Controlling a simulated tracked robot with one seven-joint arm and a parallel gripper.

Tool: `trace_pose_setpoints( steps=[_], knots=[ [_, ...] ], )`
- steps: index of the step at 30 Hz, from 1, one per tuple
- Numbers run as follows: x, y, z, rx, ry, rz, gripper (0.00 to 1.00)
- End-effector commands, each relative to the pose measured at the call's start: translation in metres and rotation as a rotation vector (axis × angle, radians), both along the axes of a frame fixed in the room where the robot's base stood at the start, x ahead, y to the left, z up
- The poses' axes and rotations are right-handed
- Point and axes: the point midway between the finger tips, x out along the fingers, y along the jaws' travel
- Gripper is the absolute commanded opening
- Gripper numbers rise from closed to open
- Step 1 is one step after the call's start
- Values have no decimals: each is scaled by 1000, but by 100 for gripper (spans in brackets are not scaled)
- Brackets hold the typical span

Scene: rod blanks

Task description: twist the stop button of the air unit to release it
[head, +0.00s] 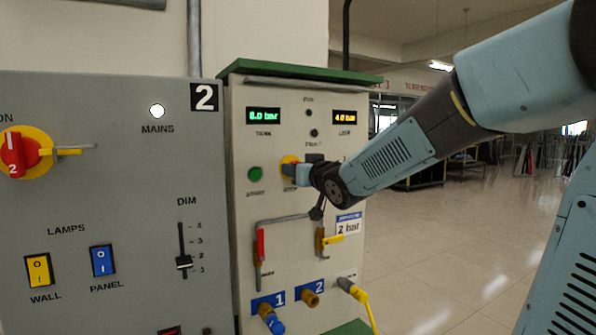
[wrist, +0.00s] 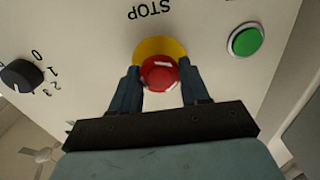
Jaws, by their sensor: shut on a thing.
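The stop button (wrist: 160,74) is red, on a yellow round plate (wrist: 158,47), under the word STOP, which appears upside down in the wrist view. My gripper (wrist: 160,82) has one finger on each side of the red button and is shut on it. In the head view my gripper (head: 304,173) reaches the front of the air unit (head: 284,108), a pale cabinet with a green top. There the yellow plate (head: 288,160) shows a little, and my gripper hides most of the red button.
A green button (head: 255,174) sits left of the stop button. A black numbered knob (wrist: 22,75) shows in the wrist view. Below are a red-handled valve (head: 261,246), a yellow-handled valve (head: 322,241) and hose ports. A grey panel (head: 120,205) stands at the left. The floor at right is open.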

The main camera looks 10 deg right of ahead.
Motion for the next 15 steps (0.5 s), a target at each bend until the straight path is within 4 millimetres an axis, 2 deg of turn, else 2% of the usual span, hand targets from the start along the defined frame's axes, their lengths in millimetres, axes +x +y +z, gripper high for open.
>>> trace_pose_setpoints(
  steps=[14, 15],
  knots=[
    [1, 1, 1, 17, 1, 2, 15],
    [1, 1, 1, 17, 1, 2, 47]
  ],
)
